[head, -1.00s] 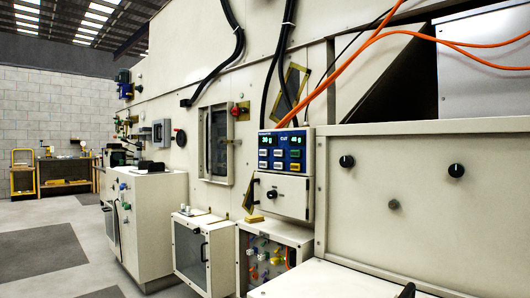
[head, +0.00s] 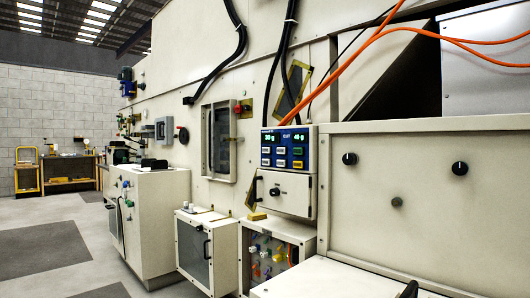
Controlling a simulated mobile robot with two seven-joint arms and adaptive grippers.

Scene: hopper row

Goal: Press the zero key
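A blue control panel (head: 284,139) is set in the upper front of a white box on the machine wall, right of centre. It has two green number readouts (head: 272,139) at the top. Below them are two rows of small keys (head: 281,151), some white, some green and one yellow or orange. The key labels are too small to read, so I cannot tell which one is the zero key. Neither of my grippers is in view, and nothing covers the panel.
Below the panel are a drawer front with a black knob (head: 275,192) and an open-fronted box with coloured parts (head: 266,256). A large cream cabinet (head: 420,215) juts out at right. Orange cables (head: 345,72) hang above. Grey floor (head: 45,245) lies clear at left.

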